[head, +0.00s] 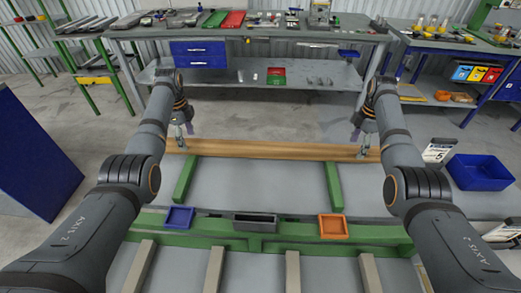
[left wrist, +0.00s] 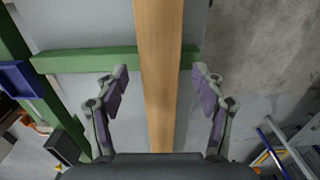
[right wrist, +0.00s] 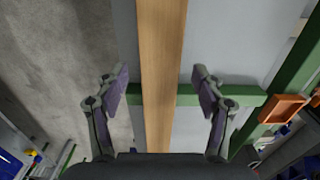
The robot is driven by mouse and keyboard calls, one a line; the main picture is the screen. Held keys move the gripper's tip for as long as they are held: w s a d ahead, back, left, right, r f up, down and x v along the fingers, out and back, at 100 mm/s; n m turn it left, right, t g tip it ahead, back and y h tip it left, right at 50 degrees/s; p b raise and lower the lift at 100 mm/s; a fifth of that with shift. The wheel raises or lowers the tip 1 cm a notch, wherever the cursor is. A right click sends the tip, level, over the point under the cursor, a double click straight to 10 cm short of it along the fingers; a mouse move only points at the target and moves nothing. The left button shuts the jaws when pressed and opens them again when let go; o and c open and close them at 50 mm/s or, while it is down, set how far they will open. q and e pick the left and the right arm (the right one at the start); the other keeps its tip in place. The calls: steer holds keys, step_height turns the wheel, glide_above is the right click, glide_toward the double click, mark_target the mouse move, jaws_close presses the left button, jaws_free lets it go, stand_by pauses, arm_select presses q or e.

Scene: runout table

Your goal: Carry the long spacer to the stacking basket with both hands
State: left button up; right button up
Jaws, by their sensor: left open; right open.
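The long spacer (head: 270,151) is a light wooden beam lying crosswise over green rails along the far side of the runout table. My left gripper (head: 181,146) is open over the beam's left part. In the left wrist view the beam (left wrist: 158,60) runs between the fingers (left wrist: 160,78), with gaps on both sides. My right gripper (head: 362,150) is open over the beam's right part. In the right wrist view the beam (right wrist: 160,60) also runs between spread fingers (right wrist: 158,78), apart from both. I cannot tell which container is the stacking basket.
A blue tray (head: 179,218), a dark tray (head: 255,223) and an orange tray (head: 332,226) sit on the near green rail. A blue bin (head: 480,173) stands at the right. A workbench (head: 140,32) is behind, with open floor between.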

arm_select(q)
steer(key=shift+f, duration=1.45)
arm_select(e)
steer(key=shift+f, duration=1.45)
arm_select(q)
jaws_close()
arm_select(e)
jaws_close()
arm_select(q)
steer(key=shift+r, duration=0.1)
arm_select(e)
steer(key=shift+r, duration=0.1)
